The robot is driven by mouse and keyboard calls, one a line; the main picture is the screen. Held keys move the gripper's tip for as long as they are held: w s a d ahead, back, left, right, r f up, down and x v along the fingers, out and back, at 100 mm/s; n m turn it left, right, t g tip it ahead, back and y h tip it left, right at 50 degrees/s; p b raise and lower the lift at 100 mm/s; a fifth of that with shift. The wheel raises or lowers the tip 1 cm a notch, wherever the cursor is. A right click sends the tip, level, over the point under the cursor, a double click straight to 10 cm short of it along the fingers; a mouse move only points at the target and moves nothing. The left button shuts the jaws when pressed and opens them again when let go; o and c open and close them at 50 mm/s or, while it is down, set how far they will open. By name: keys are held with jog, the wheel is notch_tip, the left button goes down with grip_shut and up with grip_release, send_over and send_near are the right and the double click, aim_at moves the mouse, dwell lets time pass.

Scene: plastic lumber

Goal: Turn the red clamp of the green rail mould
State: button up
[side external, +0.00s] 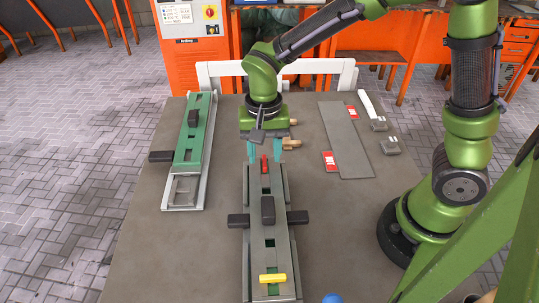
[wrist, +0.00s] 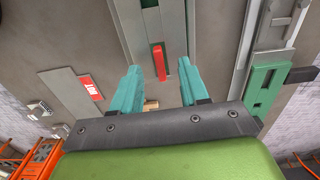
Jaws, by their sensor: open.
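The red clamp (side external: 264,164) stands at the far end of the long grey mould (side external: 281,183), which shows green parts (side external: 270,256) in its slots. In the wrist view the clamp (wrist: 158,62) is a narrow red bar, lengthwise along the mould. My gripper (side external: 264,157) points down above that end, with its teal fingers open. In the wrist view the fingers (wrist: 159,70) are spread to the left and right of the clamp's line, with a gap on each side. Nothing is held. I cannot tell the exact height of the fingertips over the mould.
A green rail in a pale frame (side external: 181,190) lies left. A grey plate (side external: 346,140) with red-and-white labels lies right. Table space beside the mould is clear.

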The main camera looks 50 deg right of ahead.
jog(key=shift+r, duration=2.8)
jog(key=shift+n, duration=0.3)
jog(key=shift+s+f+n, duration=0.2)
jog(key=shift+f+n, duration=0.1)
jog(key=shift+n, duration=0.2)
jog(key=s+d+r+n+t+y, duration=0.2)
jog(key=s+d+r+n+t, duration=0.1)
jog(key=s+d+r+t, duration=0.4)
jog(key=s+d+r, duration=0.1)
jog(key=s+r, duration=0.1)
jog(key=s, duration=0.1)
jog(key=shift+r, duration=0.25)
